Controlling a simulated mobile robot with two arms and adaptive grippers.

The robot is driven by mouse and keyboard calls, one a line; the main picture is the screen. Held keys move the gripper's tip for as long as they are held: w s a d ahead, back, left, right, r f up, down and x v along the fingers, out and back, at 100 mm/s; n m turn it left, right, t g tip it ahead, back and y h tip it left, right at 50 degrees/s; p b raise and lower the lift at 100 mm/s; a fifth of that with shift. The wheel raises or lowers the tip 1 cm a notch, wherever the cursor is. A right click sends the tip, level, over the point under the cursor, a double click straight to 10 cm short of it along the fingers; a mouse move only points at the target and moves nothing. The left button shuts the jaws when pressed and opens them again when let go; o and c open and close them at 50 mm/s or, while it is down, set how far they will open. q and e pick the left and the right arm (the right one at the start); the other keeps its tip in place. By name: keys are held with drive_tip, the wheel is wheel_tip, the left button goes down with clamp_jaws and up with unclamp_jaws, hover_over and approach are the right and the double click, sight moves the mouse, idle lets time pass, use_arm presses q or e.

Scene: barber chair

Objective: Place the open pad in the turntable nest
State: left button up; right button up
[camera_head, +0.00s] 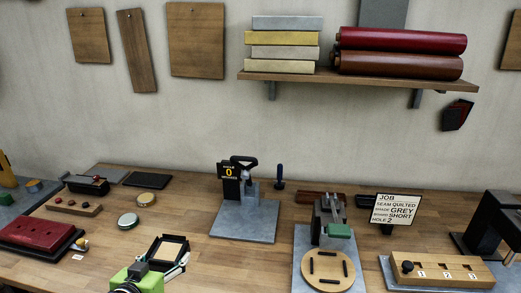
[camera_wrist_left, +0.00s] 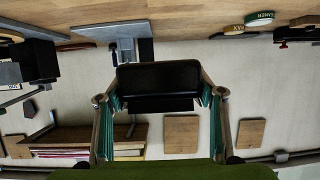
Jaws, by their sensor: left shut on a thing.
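My left gripper (camera_head: 166,261), with a bright green body, is shut on the open pad (camera_head: 170,249), a black-edged piece with a tan inner face. It holds the pad above the front of the bench, left of the turntable. In the left wrist view the pad (camera_wrist_left: 158,77) shows as a dark block between the two fingers of the gripper (camera_wrist_left: 159,100). The turntable (camera_head: 318,283) is a round wooden disc at front centre-right. Its nest is marked by several black bars (camera_head: 327,254) in a square, with nothing between them. My right gripper is not in view.
A clamp-like device with a green block (camera_head: 339,231) stands right behind the turntable. A stand with a 0 display (camera_head: 228,171) rises from a grey plate (camera_head: 246,222). A job card (camera_head: 396,208) and a numbered wooden block (camera_head: 443,269) are at right. A red quilted pad (camera_head: 36,233) lies left.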

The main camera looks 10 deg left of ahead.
use_arm(q)
drive_tip(key=shift+s+f, duration=0.25)
drive_tip(key=shift+s, duration=0.05)
drive_tip(key=s+d+r+m+g+h+b, duration=0.2)
drive_tip(key=s+d+r+m+g+h, duration=0.5)
drive_tip(key=s+d+m+h, duration=0.6)
drive_tip(key=w+a+f+n+t+y, duration=0.2)
drive_tip(key=w+a+n+y, duration=0.2)
drive_tip(key=w+a+f+n+t+y+p, duration=0.1)
drive_tip(key=w+a+f+n+t+y, duration=0.1)
drive_tip(key=w+a+n+y, duration=0.2)
drive_tip(key=w+a+f+n+t+y+p, duration=0.1)
drive_tip(key=w+a+f+n+t+y, duration=0.1)
drive_tip(key=w+a+n+t+y, duration=0.1)
drive_tip(key=shift+w+a+f+n+y, duration=0.3)
drive_tip(key=shift+w+a+n+y, duration=0.4)
drive_tip(key=shift+w, duration=0.25)
drive_tip(key=shift+w+a+r+n+y, duration=0.1)
drive_tip(key=shift+w+a+n+y, duration=0.2)
drive_tip(key=shift+w, duration=0.2)
